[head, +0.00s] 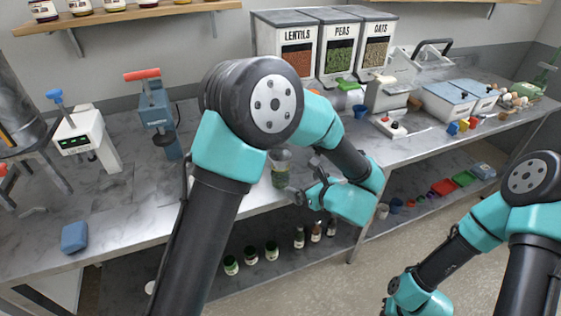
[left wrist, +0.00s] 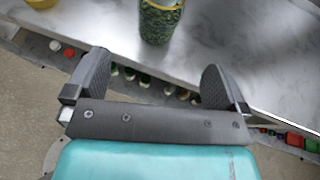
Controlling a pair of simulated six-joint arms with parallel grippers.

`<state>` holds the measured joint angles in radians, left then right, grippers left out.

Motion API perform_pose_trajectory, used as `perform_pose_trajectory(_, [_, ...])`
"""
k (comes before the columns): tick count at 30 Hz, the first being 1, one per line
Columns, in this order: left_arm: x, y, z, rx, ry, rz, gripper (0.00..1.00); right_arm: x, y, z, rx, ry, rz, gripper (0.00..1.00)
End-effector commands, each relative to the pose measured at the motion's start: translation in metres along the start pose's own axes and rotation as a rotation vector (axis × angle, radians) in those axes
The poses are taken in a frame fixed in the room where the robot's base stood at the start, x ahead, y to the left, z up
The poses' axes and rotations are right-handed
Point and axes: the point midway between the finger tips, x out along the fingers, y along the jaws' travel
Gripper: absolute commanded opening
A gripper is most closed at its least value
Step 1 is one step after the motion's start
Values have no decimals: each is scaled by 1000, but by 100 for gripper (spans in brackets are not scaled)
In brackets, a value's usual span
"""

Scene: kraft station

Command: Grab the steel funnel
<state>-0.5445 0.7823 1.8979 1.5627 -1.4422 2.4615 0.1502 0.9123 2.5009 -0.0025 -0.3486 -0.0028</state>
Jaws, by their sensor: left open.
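I cannot make out a steel funnel for certain. A jar with green contents (head: 280,178) stands near the bench's front edge, with a pale greyish shape at its top that is too small to identify. The jar also shows in the left wrist view (left wrist: 158,22), cut off by the top edge, with a yellow band. My left gripper (head: 297,194) is at the bench's front edge, just right of the jar. In the left wrist view my left gripper (left wrist: 155,78) is open, nothing between its fingers, the jar beyond them. My right arm is low at right; its fingers are unclear (head: 388,308).
Bins of lentils, peas and oats (head: 338,55) stand at the back. A white scale (head: 85,138) and a blue press with a red handle (head: 155,115) are at left. A blue block (head: 74,237) lies at front left. Small bottles (head: 272,250) stand on the lower shelf.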

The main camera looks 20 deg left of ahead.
Motion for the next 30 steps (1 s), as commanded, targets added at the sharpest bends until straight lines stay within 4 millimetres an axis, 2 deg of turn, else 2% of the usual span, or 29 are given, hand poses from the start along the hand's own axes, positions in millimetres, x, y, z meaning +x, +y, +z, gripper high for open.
perform_pose_trajectory(5, [7, -16, 3, 95, 19, -86, 100, 0, 0, 0, 0, 0, 0, 0])
perform_pose_trajectory(8, [13, -36, 6, 222, 29, -193, 100, 0, 0, 0, 0, 0, 0, 0])
perform_pose_trajectory(16, [18, -102, 20, 712, -61, -580, 100, 0, 0, 0, 0, 0, 0, 0])
perform_pose_trajectory(24, [6, -149, 35, 1248, -345, -924, 100, 0, 0, 0, 0, 0, 0, 0])
perform_pose_trajectory(30, [-7, -167, 44, 1648, -664, -1120, 100, 0, 0, 0, 0, 0, 0, 0])
